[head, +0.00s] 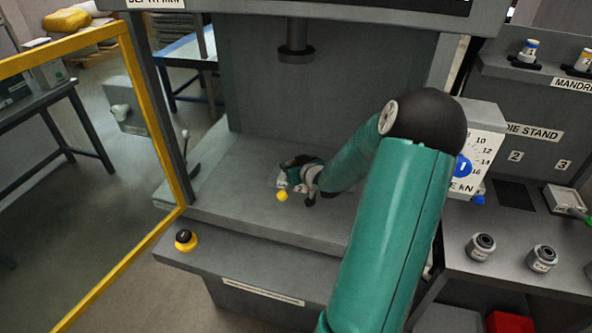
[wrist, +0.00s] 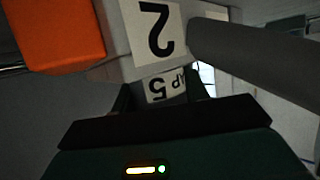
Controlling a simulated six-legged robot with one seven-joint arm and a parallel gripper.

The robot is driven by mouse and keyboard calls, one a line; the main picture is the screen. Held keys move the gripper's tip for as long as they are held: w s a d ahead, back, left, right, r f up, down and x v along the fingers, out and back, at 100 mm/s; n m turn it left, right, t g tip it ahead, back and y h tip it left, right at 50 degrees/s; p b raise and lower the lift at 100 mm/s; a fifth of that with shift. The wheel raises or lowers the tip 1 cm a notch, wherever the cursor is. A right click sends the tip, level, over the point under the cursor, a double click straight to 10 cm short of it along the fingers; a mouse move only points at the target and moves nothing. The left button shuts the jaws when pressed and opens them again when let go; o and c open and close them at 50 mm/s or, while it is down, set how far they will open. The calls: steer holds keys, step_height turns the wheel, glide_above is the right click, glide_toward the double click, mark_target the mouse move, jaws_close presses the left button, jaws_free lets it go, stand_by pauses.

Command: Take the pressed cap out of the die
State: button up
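My gripper (head: 298,184) is low over the press bed, and my arm reaches in from the right. In the wrist view, a grey piece labelled "CAP 5" (wrist: 166,86) sits between my dark fingers (wrist: 160,98), its label upside down. A pale block labelled "2" (wrist: 157,38), apparently the die, is just beyond it. The cap's lower part is hidden by my gripper body, and I cannot tell whether the fingers touch it. In the head view, my gripper covers most of the die and cap.
An orange block (wrist: 58,30) and a dark grey cylinder (wrist: 250,48) flank the die in the wrist view. The press ram (head: 295,45) hangs above the bed (head: 240,205). A yellow-framed guard (head: 155,120) stands at left. The die stand (head: 520,215) is at right.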

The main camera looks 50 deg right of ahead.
steer(key=shift+c, duration=1.3)
